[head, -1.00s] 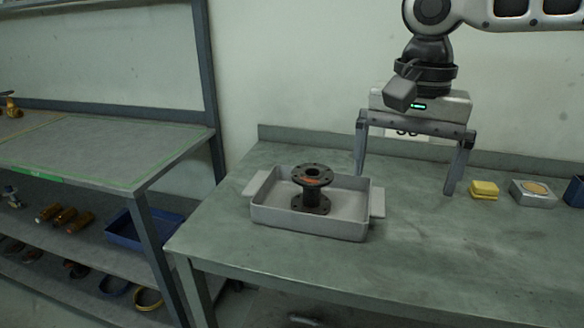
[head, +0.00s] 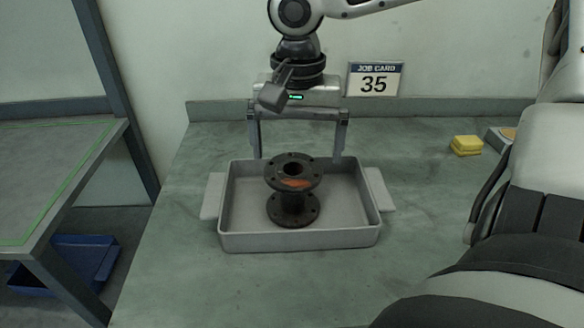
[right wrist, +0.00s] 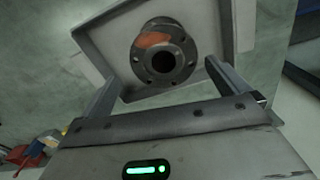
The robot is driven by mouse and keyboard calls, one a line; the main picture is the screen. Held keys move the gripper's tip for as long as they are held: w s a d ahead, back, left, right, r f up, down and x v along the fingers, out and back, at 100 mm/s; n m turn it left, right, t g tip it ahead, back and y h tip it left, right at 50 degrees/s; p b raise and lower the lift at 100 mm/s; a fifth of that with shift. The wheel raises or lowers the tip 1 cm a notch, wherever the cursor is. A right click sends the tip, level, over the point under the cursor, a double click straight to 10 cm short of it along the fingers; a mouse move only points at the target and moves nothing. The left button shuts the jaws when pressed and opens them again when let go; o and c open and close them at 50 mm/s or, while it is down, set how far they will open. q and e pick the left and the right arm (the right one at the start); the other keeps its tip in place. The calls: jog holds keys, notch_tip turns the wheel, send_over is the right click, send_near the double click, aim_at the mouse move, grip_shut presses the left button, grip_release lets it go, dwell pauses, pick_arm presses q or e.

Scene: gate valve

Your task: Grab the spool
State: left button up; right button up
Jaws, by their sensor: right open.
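The spool (head: 293,190) is a dark metal piece with a round flange at each end and an orange-brown patch. It stands upright in a grey tray (head: 300,240) on the bench. My right gripper (head: 299,156) hangs behind and above the spool, with its fingers spread wide and pointing down, empty. In the right wrist view the spool (right wrist: 163,55) lies ahead, between the lines of the two open fingers (right wrist: 160,80) and apart from them. My left gripper does not show.
The tray has side handles and walls around the spool. A yellow block (head: 466,145) and a job card (head: 375,79) reading 35 are to the right. A shelf (head: 50,170) with a blue bin (head: 68,262) below stands at left. Bench space left of the tray is clear.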

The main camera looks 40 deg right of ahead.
aim_at(293, 168)
jog(key=f, duration=0.6)
jog(key=shift+w+a+f+b, duration=0.2)
jog(key=shift+f+b, duration=0.15)
jog(key=shift+f, duration=0.05)
jog(key=c, duration=1.3)
jog(key=shift+w+r, duration=0.1)
jog(key=c, duration=0.4)
jog(key=shift+c, duration=0.2)
